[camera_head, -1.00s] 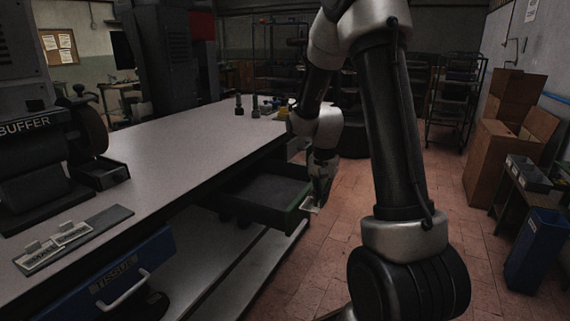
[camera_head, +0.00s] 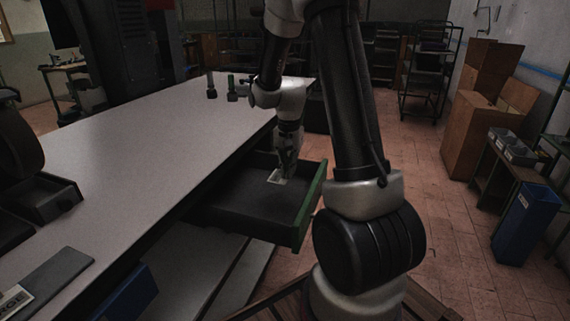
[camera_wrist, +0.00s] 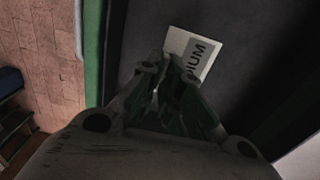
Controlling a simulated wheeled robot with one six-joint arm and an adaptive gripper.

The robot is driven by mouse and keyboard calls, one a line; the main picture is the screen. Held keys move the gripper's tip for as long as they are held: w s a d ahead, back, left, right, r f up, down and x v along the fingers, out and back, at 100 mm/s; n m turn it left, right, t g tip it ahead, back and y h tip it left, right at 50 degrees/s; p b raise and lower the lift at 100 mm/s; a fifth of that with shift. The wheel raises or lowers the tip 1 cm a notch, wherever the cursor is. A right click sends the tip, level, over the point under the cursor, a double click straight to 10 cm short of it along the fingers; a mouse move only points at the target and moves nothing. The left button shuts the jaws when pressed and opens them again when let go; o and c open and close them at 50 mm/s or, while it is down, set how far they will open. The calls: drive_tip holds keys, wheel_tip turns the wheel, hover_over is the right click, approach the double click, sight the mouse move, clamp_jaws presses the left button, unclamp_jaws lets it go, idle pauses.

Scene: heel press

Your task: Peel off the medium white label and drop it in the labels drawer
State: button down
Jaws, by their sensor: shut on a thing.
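My gripper (camera_head: 284,171) is shut on the white medium label (camera_head: 276,177) and holds it over the open drawer with the green front (camera_head: 312,198). In the wrist view the label (camera_wrist: 186,43) sticks out past my fingertips (camera_wrist: 168,70), and the letters "IUM" show on it. The rest of the word is hidden by the fingers. The dark drawer floor (camera_wrist: 145,25) lies under the label. The gap between label and floor cannot be judged. The drawer holds nothing else that I can see.
The long pale worktop (camera_head: 150,130) runs left of the drawer, with a label plate (camera_head: 45,285) at its near end. A blue drawer front (camera_head: 128,298) is below it. Brown boxes (camera_head: 480,125) and a blue bin (camera_head: 525,225) stand at the right. The floor between is clear.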

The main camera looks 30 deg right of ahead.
drive_tip(key=shift+f, duration=3.3)
drive_tip(key=c, duration=1.1)
unclamp_jaws()
drive_tip(key=shift+o, duration=0.2)
drive_tip(key=shift+r, duration=3.5)
